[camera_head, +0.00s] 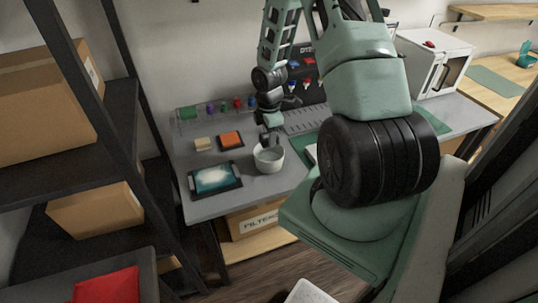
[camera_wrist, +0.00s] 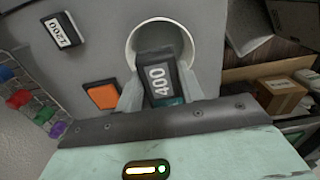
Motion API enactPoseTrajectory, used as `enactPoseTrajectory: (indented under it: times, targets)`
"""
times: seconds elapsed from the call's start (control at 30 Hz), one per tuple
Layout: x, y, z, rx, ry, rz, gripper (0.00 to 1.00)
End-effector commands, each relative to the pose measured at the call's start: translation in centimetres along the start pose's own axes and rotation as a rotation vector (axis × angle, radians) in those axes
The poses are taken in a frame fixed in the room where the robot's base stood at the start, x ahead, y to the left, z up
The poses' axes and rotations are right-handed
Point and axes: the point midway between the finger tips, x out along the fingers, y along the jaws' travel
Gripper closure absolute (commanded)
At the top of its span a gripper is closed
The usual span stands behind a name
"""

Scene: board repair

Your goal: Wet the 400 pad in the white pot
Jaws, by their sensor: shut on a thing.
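The white pot (camera_head: 269,159) stands on the grey bench, and its round rim also shows in the wrist view (camera_wrist: 133,38). My gripper (camera_head: 270,140) is directly over the pot, pointing down. In the wrist view my gripper (camera_wrist: 160,92) is shut on the dark pad marked 400 (camera_wrist: 158,78). The pad is held between the two fingers and overlaps the pot's opening. I cannot tell how deep it sits in the pot or whether it touches water.
An orange pad (camera_head: 231,140) and a pad marked 1200 (camera_wrist: 62,31) lie beside the pot. A dark tray with a blue-white board (camera_head: 214,179) is at the front left. Coloured small items line the back edge. A black shelf with boxes (camera_head: 95,210) stands left.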

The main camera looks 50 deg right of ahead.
Motion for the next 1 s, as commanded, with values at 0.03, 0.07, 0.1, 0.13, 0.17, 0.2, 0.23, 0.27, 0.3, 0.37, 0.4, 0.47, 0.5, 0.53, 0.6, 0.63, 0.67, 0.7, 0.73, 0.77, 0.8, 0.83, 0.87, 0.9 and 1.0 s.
enactPoseTrajectory:
  times: [0.03, 0.07, 0.1, 0.13, 0.17, 0.2, 0.23, 0.27, 0.3, 0.37, 0.4, 0.47, 0.5, 0.53, 0.6, 0.63, 0.67, 0.7, 0.73, 0.77, 0.8, 0.83, 0.87, 0.9, 1.0]
  targets:
    - [0.0, 0.0, 0.0, 0.000, 0.000, 0.000, 0.80]
    - [0.0, 0.0, 0.0, 0.000, 0.000, 0.000, 0.80]
    - [0.0, 0.0, 0.0, 0.000, 0.000, 0.000, 0.80]
    - [0.0, 0.0, 0.0, 0.000, 0.000, 0.000, 0.80]
    - [0.0, 0.0, 0.0, 0.000, 0.000, 0.000, 0.80]
    - [0.0, 0.0, 0.0, 0.000, 0.000, 0.000, 0.80]
    - [0.0, 0.0, 0.0, 0.000, 0.000, 0.000, 0.80]
    - [0.0, 0.0, 0.0, 0.000, 0.000, 0.000, 0.80]
    - [0.0, 0.0, 0.0, 0.000, 0.000, 0.000, 0.80]
    - [0.0, 0.0, 0.0, 0.000, 0.000, 0.000, 0.80]
    - [0.0, 0.0, 0.0, 0.000, 0.000, 0.000, 0.80]
    - [0.0, 0.0, 0.0, 0.000, 0.000, 0.000, 0.80]
    - [-0.1, 0.0, 0.0, 0.000, 0.000, 0.000, 0.80]
    - [-0.2, 0.0, 0.0, 0.000, 0.000, 0.000, 0.80]
    - [-0.6, 0.0, 0.0, 0.000, 0.000, 0.000, 0.80]
    - [-0.8, 0.0, 0.0, 0.000, 0.000, 0.000, 0.80]
    - [-1.1, 0.0, 0.0, 0.000, 0.000, 0.000, 0.80]
    - [-1.5, 0.0, 0.0, 0.000, 0.000, 0.000, 0.80]
    - [-1.8, 0.0, 0.0, 0.000, 0.000, 0.000, 0.80]
    - [-2.1, 0.0, 0.0, 0.000, 0.000, 0.000, 0.80]
    - [-2.5, 0.0, 0.0, 0.000, 0.000, 0.000, 0.80]
    - [-2.8, 0.0, 0.0, 0.000, 0.000, 0.000, 0.80]
    - [-3.1, 0.0, 0.0, 0.000, 0.000, 0.000, 0.80]
    - [-3.5, 0.0, 0.0, 0.001, 0.000, 0.000, 0.80]
    - [-4.1, 0.0, 0.0, 0.001, 0.000, 0.000, 0.80]
